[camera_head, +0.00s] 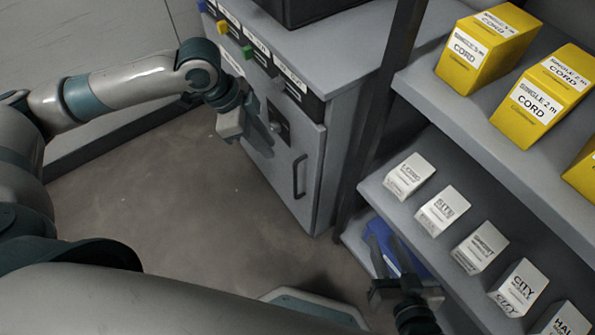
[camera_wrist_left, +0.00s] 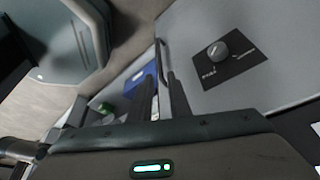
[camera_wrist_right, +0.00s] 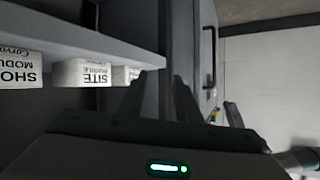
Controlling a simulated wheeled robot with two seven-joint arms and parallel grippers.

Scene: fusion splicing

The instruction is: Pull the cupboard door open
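The grey cupboard (camera_head: 336,105) stands in the upper middle of the head view. Its door (camera_head: 286,180) is shut, with a dark upright bar handle (camera_head: 299,177) and a round knob (camera_head: 277,126) on a black plate. My left gripper (camera_head: 268,137) is beside the knob, up and left of the handle, and appears apart from it. In the left wrist view, the handle (camera_wrist_left: 159,50) lies beyond and between my narrowly parted fingers, and the knob (camera_wrist_left: 217,50) is to the right. My right gripper (camera_head: 393,250) is open and empty by the lower shelf.
A shelf unit (camera_head: 440,105) at right holds yellow cord boxes (camera_head: 484,48) above and several small white boxes (camera_head: 410,176) below. A blue object (camera_head: 392,250) is at the bottom by my right gripper. The floor (camera_head: 195,205) before the cupboard is clear.

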